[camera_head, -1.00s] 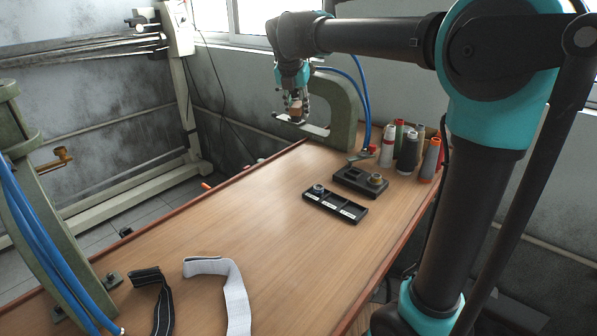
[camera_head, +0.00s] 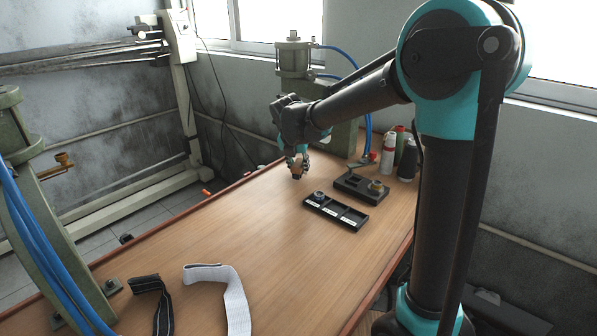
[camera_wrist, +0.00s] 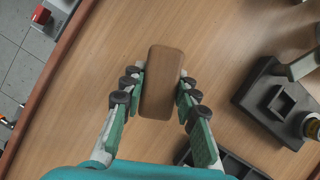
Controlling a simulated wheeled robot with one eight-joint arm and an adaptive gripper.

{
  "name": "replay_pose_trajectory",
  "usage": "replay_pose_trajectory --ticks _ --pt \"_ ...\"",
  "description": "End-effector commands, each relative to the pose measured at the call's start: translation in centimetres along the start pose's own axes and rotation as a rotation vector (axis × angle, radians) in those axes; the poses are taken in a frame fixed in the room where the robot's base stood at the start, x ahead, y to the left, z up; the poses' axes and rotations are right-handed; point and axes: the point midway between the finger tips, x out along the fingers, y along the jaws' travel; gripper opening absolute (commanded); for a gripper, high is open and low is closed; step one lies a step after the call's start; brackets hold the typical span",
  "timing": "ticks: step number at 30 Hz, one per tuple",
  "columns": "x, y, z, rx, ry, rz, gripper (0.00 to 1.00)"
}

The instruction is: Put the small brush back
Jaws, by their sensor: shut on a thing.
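The small brush (camera_wrist: 162,82) shows in the wrist view as a brown wooden block, seen from its back. My gripper (camera_wrist: 160,92) is shut on it, one finger on each long side. In the head view my gripper (camera_head: 295,164) holds the brush (camera_head: 298,169) low over the far left part of the wooden table, left of the black tray. Its bristles are mostly hidden, and I cannot tell if it touches the table.
A black compartment tray (camera_head: 336,212) and a black block with fittings (camera_head: 362,187) lie right of my gripper. Bottles (camera_head: 389,154) stand behind them. A green press (camera_head: 340,132) stands at the back. White (camera_head: 232,295) and black (camera_head: 158,300) straps lie in front. The table's middle is clear.

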Motion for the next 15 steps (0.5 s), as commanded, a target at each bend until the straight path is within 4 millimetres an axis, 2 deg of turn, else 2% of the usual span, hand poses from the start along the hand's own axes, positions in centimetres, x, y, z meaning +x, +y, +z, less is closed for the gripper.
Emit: replay_pose_trajectory --ticks 4,15 --pt "1.5 0.0 -0.7 0.0 0.0 0.0 0.0" --pt "1.9 0.0 -0.9 0.0 0.0 0.0 0.0"
